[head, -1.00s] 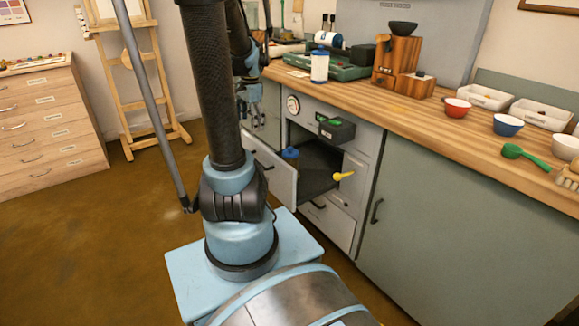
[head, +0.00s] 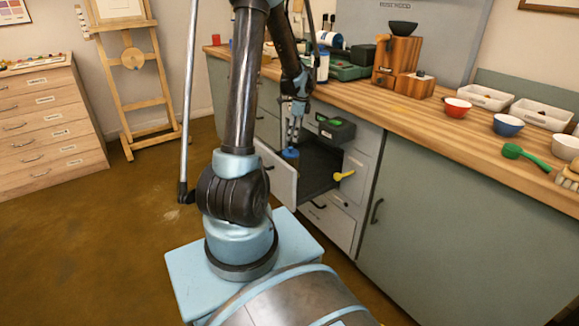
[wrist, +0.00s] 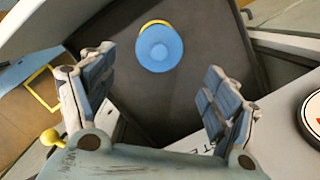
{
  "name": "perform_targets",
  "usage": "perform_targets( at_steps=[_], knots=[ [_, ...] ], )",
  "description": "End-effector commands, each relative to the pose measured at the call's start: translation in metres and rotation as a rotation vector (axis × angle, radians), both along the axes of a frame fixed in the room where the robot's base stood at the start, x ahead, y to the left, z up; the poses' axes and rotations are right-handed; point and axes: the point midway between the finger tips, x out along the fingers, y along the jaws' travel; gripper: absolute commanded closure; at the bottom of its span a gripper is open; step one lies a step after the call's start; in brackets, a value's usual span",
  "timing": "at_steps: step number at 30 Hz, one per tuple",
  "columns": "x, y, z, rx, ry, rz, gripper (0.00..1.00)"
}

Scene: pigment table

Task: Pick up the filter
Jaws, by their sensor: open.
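A blue round piece (wrist: 159,47), the likely filter, lies in the open drawer (head: 322,172) with a yellow curved rim showing behind it in the wrist view. In the head view the blue piece (head: 290,153) sits in the drawer's left part. My gripper (head: 292,138) is right above it, pointing down. In the wrist view my gripper (wrist: 157,88) is open and empty. The blue piece shows beyond the fingertips, between the two fingers and towards the top of the picture. I cannot tell the exact height gap.
A yellow knobbed piece (head: 343,175) is at the drawer's right side. The wooden counter (head: 440,108) above holds bowls, trays and a green scoop (head: 520,152).

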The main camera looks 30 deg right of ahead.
Motion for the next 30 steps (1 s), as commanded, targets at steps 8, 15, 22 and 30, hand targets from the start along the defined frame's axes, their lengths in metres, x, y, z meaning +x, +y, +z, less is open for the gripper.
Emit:
perform_targets(
  at_steps=[8, 15, 22, 30],
  knots=[
    [0.005, 0.005, -0.042, 0.0, 0.0, 0.002, 0.2],
    [0.008, 0.009, -0.076, 0.0, 0.0, 0.002, 0.2],
    [0.01, 0.012, -0.102, 0.0, 0.0, 0.003, 0.2],
    [0.011, 0.013, -0.114, 0.0, 0.0, 0.003, 0.2]
  ],
)
